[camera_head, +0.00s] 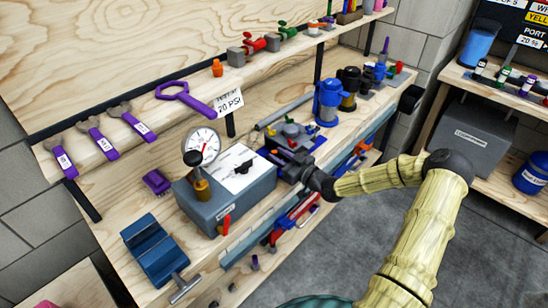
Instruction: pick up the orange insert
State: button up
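A small orange piece (217,68), which looks like the orange insert, stands on the upper wooden shelf, left of the grey and red valve parts. My gripper (278,160) is dark and small in the view. It is over the lower bench, beside the right end of the grey box, well below and to the right of the orange piece. Dark and blue parts behind it blend with its fingers, so I cannot tell whether it is open or holds anything.
The grey box (229,205) carries a round gauge (202,146) and a white panel. A 20 PSI sign (229,103) and purple wrench (186,96) are at the shelf's front edge, below the orange piece. A blue vise (156,252) is front left.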

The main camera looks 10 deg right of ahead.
grip_shut()
jog(key=shift+r, duration=0.15)
notch_tip(320, 180, up, 10)
dwell(0.6)
dwell(0.3)
